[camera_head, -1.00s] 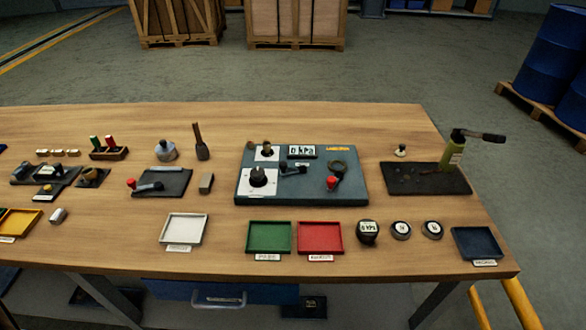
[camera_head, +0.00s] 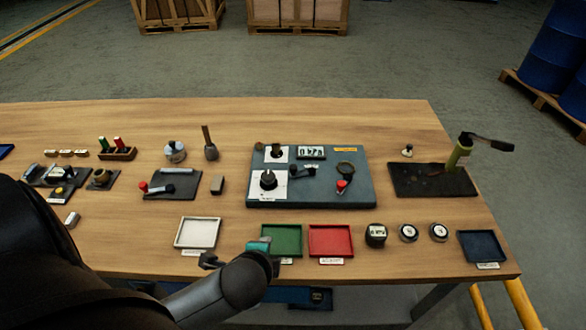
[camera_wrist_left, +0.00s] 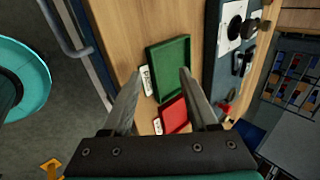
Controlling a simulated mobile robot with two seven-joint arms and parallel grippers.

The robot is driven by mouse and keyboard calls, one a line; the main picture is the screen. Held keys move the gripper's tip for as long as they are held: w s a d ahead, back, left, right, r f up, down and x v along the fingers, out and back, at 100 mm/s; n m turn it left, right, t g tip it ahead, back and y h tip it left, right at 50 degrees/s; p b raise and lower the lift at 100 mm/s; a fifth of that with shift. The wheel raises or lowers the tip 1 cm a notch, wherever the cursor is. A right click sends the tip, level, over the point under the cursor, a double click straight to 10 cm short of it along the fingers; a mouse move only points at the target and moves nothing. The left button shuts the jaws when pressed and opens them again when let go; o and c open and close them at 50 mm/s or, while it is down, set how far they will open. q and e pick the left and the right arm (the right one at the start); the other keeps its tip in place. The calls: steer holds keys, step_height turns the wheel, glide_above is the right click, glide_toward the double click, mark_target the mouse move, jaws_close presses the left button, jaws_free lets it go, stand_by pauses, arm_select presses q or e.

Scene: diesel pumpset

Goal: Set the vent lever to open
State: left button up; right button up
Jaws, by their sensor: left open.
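A blue-grey control panel (camera_head: 318,196) stands on the table in the head view. It carries a black knob (camera_head: 268,180) on a white plate, a dark lever (camera_head: 300,172) in the middle and a red-tipped lever (camera_head: 343,184) at the right. I cannot read which one is the vent lever. The panel's edge also shows at the upper right of the left wrist view (camera_wrist_left: 212,60). My left gripper (camera_wrist_left: 160,73) is open and empty, with the green tray seen between its fingers. In the head view it is over the table's front edge, in front of and apart from the panel.
A green tray (camera_head: 282,227), a red tray (camera_head: 331,227) and a white tray (camera_head: 197,219) line the front, with round gauges (camera_head: 408,232) to their right. A black mat with a red-ended lever (camera_head: 172,186) lies left of the panel.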

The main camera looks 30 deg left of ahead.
arm_select(q)
steer(key=w+a+r+m+t, duration=0.1)
steer(key=m, duration=0.1)
steer(key=w+a+r+m, duration=0.1)
steer(key=m, duration=0.1)
steer(key=w+a+r+m+t, duration=0.1)
steer(key=m, duration=0.2)
steer(key=shift+w+a+t+y, duration=0.1)
steer(key=shift+w+t+y, duration=0.2)
steer(key=shift+w, duration=0.1)
steer(key=w+a+r+m+t, duration=0.2)
steer(key=w+r+m+t, duration=0.15)
steer(key=m, duration=0.75)
steer(key=m+h+b, duration=0.2)
steer(key=m, duration=0.1)
glide_toward(292, 169)
steer(key=x, duration=0.8)
steer(key=shift+w+f, duration=0.1)
steer(key=shift+w, duration=0.1)
jaws_close()
